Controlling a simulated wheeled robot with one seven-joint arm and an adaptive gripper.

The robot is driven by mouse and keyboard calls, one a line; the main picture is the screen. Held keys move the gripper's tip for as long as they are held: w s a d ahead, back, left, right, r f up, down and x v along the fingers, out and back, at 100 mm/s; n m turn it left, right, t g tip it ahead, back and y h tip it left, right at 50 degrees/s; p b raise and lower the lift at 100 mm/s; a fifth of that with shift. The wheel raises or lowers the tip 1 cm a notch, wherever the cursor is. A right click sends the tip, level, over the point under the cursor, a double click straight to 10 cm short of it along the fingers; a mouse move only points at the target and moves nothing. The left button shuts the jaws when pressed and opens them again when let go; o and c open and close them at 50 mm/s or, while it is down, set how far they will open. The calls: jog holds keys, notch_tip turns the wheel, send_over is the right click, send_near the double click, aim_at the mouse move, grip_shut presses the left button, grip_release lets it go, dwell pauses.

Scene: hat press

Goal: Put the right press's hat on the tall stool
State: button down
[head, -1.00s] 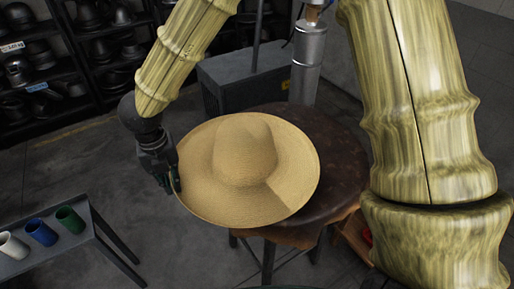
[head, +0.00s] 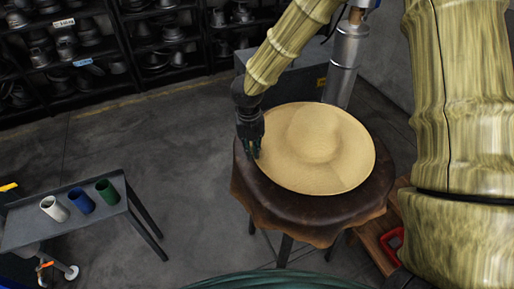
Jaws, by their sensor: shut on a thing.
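A wide-brimmed tan straw hat (head: 318,140) lies flat, crown up, over the round dark leather-covered top of the stool (head: 300,208) in the head view. The hat is nearly all within the outline of the stool top, towards its far side. I cannot tell whether the brim touches the stool top or hangs just above it. My gripper (head: 255,148) is shut on the left edge of the hat's brim, pointing down. The presses cannot be made out.
A small grey table (head: 90,215) with white, blue and green cups stands at left. Dark shelves (head: 100,50) of hat blocks line the back. A metal cylinder (head: 346,62) and a grey box stand behind the stool. A wooden crate (head: 375,240) with a red item sits at lower right.

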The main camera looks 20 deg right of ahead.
jog(key=shift+w+d+f+p, duration=0.1)
jog(key=shift+w+d+p, duration=0.3)
jog(key=shift+d, duration=0.6)
jog(key=shift+w+f+p, duration=0.1)
jog(key=shift+f+p, duration=0.65)
jog(key=shift+f, duration=1.15)
jog(key=c, duration=1.5)
grip_release()
jog(key=shift+r, duration=0.3)
jog(key=r+b, duration=0.1)
jog(key=r, duration=0.3)
jog(key=r+b, duration=0.1)
jog(key=r, duration=0.3)
jog(key=r+b, duration=0.1)
jog(key=r, duration=0.2)
jog(key=shift+a+r, duration=0.25)
jog(key=shift+r, duration=0.15)
